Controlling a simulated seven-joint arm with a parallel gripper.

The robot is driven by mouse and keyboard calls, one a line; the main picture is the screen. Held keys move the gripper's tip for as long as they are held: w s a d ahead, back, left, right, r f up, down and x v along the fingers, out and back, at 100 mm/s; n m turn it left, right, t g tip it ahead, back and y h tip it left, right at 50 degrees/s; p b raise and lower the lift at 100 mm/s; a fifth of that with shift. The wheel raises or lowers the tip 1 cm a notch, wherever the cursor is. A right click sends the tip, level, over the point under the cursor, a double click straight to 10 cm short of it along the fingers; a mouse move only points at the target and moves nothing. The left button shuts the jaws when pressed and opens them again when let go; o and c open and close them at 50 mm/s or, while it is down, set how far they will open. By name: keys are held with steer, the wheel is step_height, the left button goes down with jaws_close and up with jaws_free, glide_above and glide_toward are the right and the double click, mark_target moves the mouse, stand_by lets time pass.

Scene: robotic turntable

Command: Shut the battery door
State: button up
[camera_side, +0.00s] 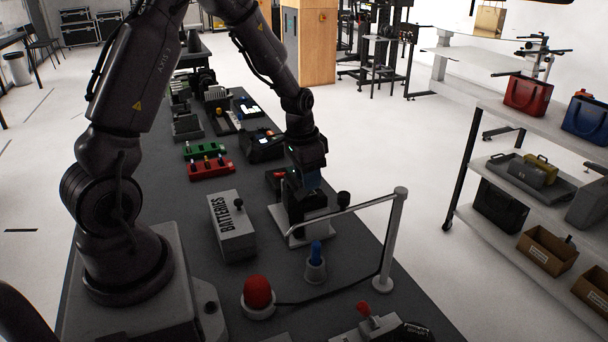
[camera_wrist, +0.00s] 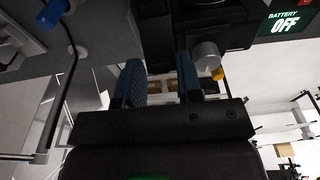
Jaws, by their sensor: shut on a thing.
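A black device (camera_side: 294,208) stands on a light grey base plate (camera_side: 292,241) in the side view, right of the batteries box. My gripper (camera_side: 313,183) points down at its upper right part. In the wrist view, my two blue-padded fingers (camera_wrist: 159,62) reach up to the device's dark underside (camera_wrist: 160,27). They are shut on a dark part of it, which may be the battery door; the contact is in shadow and mostly hidden. A grey round knob (camera_wrist: 206,55) is just right of the right finger. A screen (camera_wrist: 284,24) reads "BATTERY OFF".
A grey box marked "BATTERIES" (camera_side: 232,228) stands left of the device. Red and green battery racks (camera_side: 207,160) lie behind.

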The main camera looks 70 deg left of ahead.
steer(key=shift+w+a+f+g, duration=0.1)
steer(key=shift+w+f+g, duration=0.3)
steer(key=shift+g, duration=0.6)
steer(key=shift+w+f+g, duration=0.3)
steer(key=shift+w+g, duration=0.2)
steer(key=shift+g, duration=0.5)
steer(key=o, duration=0.7)
steer(key=shift+c, duration=0.2)
steer(key=v, duration=1.3)
steer(key=shift+w, duration=0.15)
